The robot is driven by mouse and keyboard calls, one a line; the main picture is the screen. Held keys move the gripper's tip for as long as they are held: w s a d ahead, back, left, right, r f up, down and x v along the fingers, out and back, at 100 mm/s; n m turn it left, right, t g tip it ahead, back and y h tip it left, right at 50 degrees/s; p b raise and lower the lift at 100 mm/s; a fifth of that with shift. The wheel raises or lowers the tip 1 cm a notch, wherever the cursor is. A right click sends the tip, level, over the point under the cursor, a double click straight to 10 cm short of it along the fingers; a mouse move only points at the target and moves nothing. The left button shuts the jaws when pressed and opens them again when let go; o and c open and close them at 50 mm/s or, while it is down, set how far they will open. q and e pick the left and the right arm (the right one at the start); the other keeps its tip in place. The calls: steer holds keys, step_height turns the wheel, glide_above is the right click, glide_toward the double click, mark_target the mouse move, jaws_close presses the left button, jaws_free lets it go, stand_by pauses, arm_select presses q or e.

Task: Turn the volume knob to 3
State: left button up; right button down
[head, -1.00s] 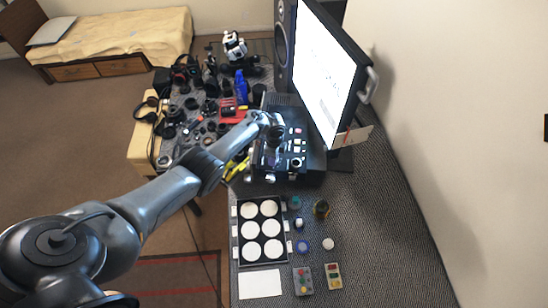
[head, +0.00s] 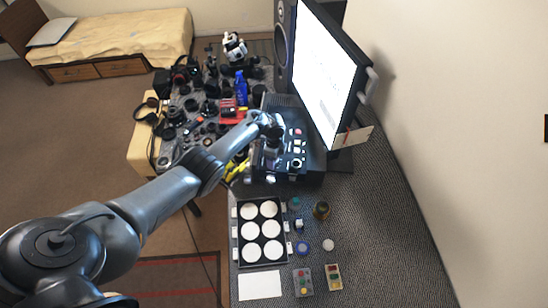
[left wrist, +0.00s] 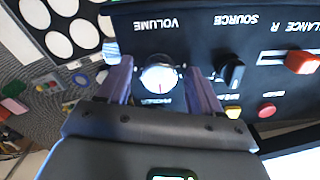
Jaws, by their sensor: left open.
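The silver volume knob (left wrist: 160,75) is on the front of a black panel (left wrist: 190,22) in the left wrist view, where the panel's lettering appears upside down. The word VOLUME is printed beside it, and a small red mark shows on the knob. My left gripper (left wrist: 158,82) is open, with one purple finger on each side of the knob. I cannot tell whether either finger touches it. In the head view my left gripper (head: 273,132) is over the dark control unit (head: 292,172); its fingertips are hard to make out. My right gripper is out of view.
A black SOURCE knob (left wrist: 230,70) and a red slider (left wrist: 302,62) are close by on the panel. A monitor (head: 325,70) stands behind the unit. A tray (head: 238,228) with several white discs and two small button boxes (head: 303,282) lie in front.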

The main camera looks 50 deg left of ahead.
arm_select(q)
step_height(320, 180, up, 9)
steer(key=p, duration=0.3)
steer(key=shift+r+p, duration=0.35)
steer(key=shift+r, duration=0.6)
